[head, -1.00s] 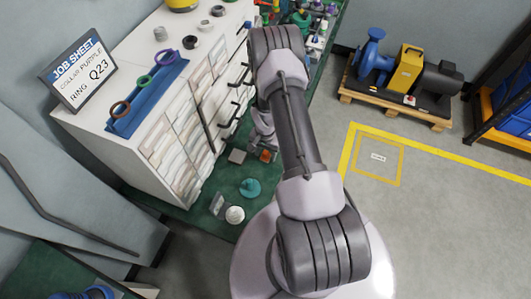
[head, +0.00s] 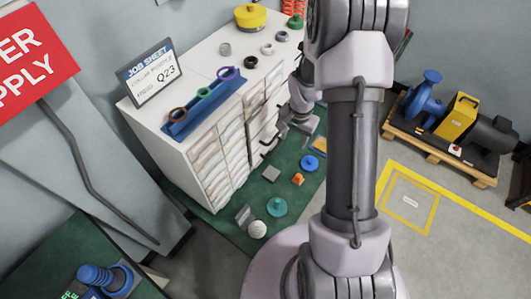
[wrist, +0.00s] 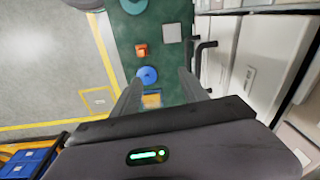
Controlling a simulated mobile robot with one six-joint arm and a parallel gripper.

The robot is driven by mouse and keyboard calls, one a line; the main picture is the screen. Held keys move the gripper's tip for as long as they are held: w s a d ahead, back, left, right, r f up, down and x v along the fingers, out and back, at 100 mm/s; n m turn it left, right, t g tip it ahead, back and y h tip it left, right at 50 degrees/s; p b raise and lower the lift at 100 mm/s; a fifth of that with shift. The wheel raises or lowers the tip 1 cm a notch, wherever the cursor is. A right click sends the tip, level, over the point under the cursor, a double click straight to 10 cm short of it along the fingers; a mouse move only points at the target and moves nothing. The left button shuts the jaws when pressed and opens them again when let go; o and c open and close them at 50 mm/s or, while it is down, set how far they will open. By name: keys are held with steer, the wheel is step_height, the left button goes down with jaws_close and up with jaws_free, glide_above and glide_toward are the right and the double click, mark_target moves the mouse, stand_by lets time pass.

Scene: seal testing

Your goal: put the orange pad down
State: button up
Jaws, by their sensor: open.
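A flat orange-yellow pad (wrist: 151,98) lies on the green surface in the wrist view, seen between the fingers and partly cut off by the gripper body. It also shows in the head view (head: 318,143), just beyond a blue disc (head: 309,163). My gripper (wrist: 160,77) is open, its two dark fingers spread apart with nothing touching them that I can see. It is above the green surface beside the drawer cabinet. How high it is above the pad is hard to tell. In the head view the gripper is small and partly hidden by my arm.
A small orange block (head: 298,179), a grey square (head: 271,174), a teal knobbed disc (head: 277,207) and a white round piece (head: 257,229) lie on the green surface. The white drawer cabinet (head: 205,165) with protruding dark handles stands close beside. A pump (head: 432,95) sits on a pallet at right.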

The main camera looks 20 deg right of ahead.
steer(key=s+a+r+n+t, duration=0.15)
steer(key=a+r, duration=0.25)
steer(key=r, duration=0.4)
steer(key=s+a+r+n+t, duration=0.1)
steer(key=s+a+r, duration=0.2)
steer(key=a+r, duration=0.35)
steer(key=s+a+r+n+t, duration=0.1)
steer(key=s+a+r, duration=0.15)
steer(key=r, duration=0.75)
steer(key=s+a+r+n+y, duration=0.1)
steer(key=s+a+r, duration=0.1)
steer(key=s+a, duration=0.2)
steer(key=s+a+r+n+t+y, duration=0.1)
steer(key=s+a+r, duration=0.2)
steer(key=s, duration=0.5)
steer(key=shift+a+r+n, duration=0.25)
steer(key=shift+a+n, duration=0.1)
steer(key=shift+a, duration=0.1)
steer(key=shift+w, duration=0.1)
steer(key=shift+f+b, duration=1.6)
steer(key=shift+b, duration=0.05)
steer(key=shift+o, duration=0.5)
